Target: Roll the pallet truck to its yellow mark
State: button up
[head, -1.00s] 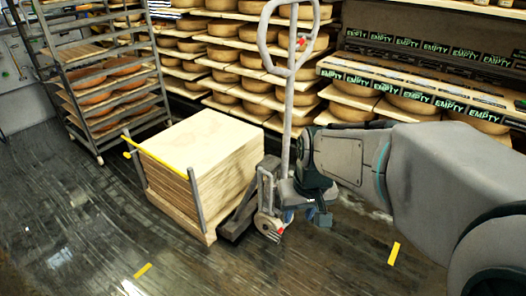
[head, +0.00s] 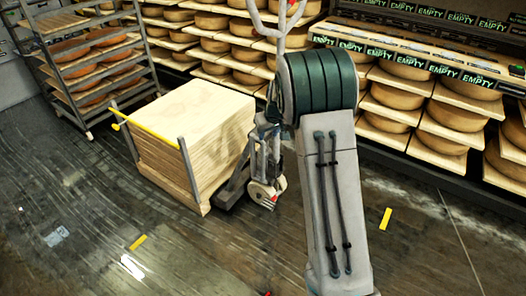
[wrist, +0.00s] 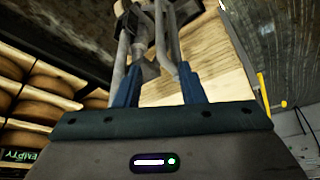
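The pallet truck (head: 262,193) stands in the middle of the head view, with its forks under a wooden pallet stacked with pale boards (head: 190,130). Its looped grey handle (head: 262,14) rises behind my arm, which hides part of the post. One yellow floor mark (head: 386,218) lies to the right of the truck, another (head: 138,241) in front of the pallet to the left. In the wrist view, the blue fingers of my gripper (wrist: 158,80) are apart, near grey bars of the truck. I cannot tell whether they touch them.
A rack of cheese wheels (head: 92,55) stands at the back left. Shelves of cheese (head: 440,105) line the back and right, with "EMPTY" labels. A yellow bar (head: 147,127) spans two posts at the pallet's left end. The front floor is clear.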

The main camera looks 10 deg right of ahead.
aim_at(264, 148)
jog(key=b+x, duration=0.2)
jog(key=x, duration=1.1)
jog(key=shift+s+f, duration=0.1)
jog(key=shift+s, duration=0.05)
grip_shut()
